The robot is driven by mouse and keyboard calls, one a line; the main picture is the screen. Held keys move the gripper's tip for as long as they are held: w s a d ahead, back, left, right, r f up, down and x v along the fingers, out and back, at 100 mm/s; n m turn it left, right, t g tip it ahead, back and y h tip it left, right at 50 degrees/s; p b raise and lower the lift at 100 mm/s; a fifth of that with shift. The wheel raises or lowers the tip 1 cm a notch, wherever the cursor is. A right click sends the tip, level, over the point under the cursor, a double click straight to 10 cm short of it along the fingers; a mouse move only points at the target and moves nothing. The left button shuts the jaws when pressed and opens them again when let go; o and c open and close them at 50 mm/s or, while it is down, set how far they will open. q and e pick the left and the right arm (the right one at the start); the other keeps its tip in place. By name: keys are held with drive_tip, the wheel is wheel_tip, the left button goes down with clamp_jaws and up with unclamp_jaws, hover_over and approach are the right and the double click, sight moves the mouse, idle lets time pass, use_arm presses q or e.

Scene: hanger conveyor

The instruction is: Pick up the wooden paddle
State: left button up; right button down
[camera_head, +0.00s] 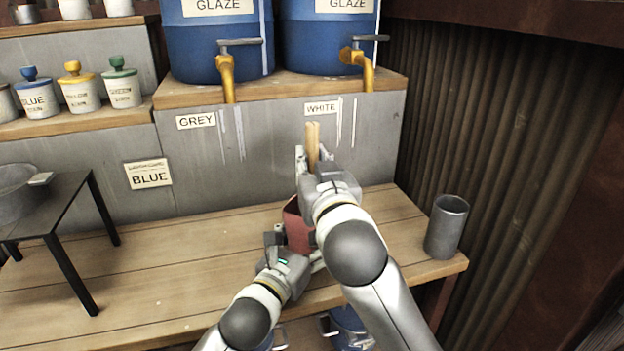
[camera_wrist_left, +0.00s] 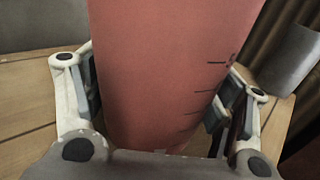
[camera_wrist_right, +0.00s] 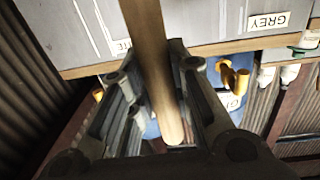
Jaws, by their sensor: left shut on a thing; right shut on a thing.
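My right gripper (camera_head: 309,160) is shut on the wooden paddle (camera_head: 313,140), whose light wooden end sticks up above the fingers. In the right wrist view the paddle (camera_wrist_right: 154,70) runs as a long stick between the fingers (camera_wrist_right: 150,105). My left gripper (camera_head: 285,250) is shut on a red cup-like vessel (camera_head: 296,226) at the wooden bench. In the left wrist view the red vessel (camera_wrist_left: 165,70) has dark marks on its side and fills the space between the fingers (camera_wrist_left: 155,100). My right arm hides part of the vessel, and the paddle's lower end is hidden in the head view.
A grey metal cup (camera_head: 446,228) stands at the bench's right end. Blue glaze barrels (camera_head: 213,45) with yellow taps (camera_head: 226,75) stand on the shelf behind. A black stand (camera_head: 60,215) with a metal bowl (camera_head: 14,192) is at left. The bench (camera_head: 150,265) is clear left of centre.

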wheel_tip(320, 180, up, 18)
idle(0.4)
use_arm(q)
drive_tip(key=o, duration=1.2)
drive_tip(key=shift+o, duration=0.2)
drive_tip(key=shift+s, duration=0.1)
